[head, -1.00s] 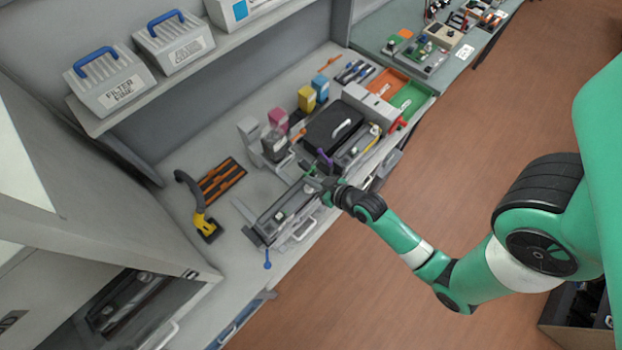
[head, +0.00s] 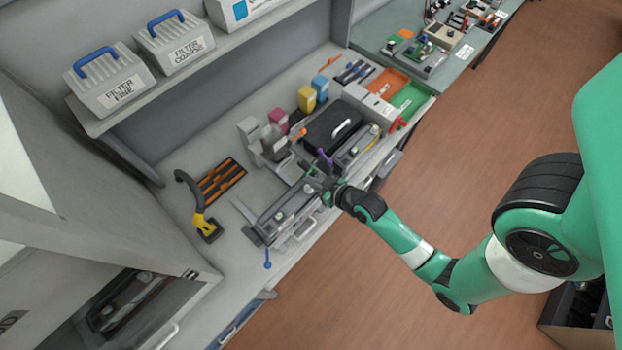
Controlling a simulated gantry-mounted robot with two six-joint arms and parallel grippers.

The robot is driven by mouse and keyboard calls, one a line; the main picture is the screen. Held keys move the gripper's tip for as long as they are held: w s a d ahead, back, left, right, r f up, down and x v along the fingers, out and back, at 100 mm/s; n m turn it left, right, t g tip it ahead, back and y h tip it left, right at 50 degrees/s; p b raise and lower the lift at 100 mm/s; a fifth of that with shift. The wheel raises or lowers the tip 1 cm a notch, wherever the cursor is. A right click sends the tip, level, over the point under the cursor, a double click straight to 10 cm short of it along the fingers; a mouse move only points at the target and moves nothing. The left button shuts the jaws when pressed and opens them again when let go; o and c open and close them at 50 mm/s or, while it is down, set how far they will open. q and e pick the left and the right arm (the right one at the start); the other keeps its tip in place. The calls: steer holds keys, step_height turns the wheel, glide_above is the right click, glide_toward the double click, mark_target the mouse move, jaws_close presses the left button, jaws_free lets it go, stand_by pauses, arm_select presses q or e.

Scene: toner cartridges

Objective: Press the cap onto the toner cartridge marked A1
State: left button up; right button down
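My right gripper (head: 314,183) is over the right end of a long grey cradle (head: 268,232) on the bench. A slim grey cartridge-like part lies along this cradle, with a small pale knob (head: 280,215) on it. No A1 mark can be read, and I cannot pick out the cap for certain. A purple lever-like part (head: 324,157) stands just behind the gripper. The fingers are small and partly hidden, so I cannot tell whether they are open or hold anything. My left gripper is not in view.
Magenta (head: 278,118), yellow (head: 306,98) and blue (head: 320,87) cartridges stand at the back. A black pad (head: 325,128) lies right of them. Orange (head: 388,83) and green (head: 409,99) trays are at the far right. A yellow-black tool (head: 207,226) lies left.

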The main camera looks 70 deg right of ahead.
steer(key=shift+f+b, duration=0.7)
steer(key=shift+f, duration=0.2)
steer(key=shift+r, duration=0.15)
step_height(320, 180, up, 7)
steer(key=p, duration=0.7)
stand_by(0.3)
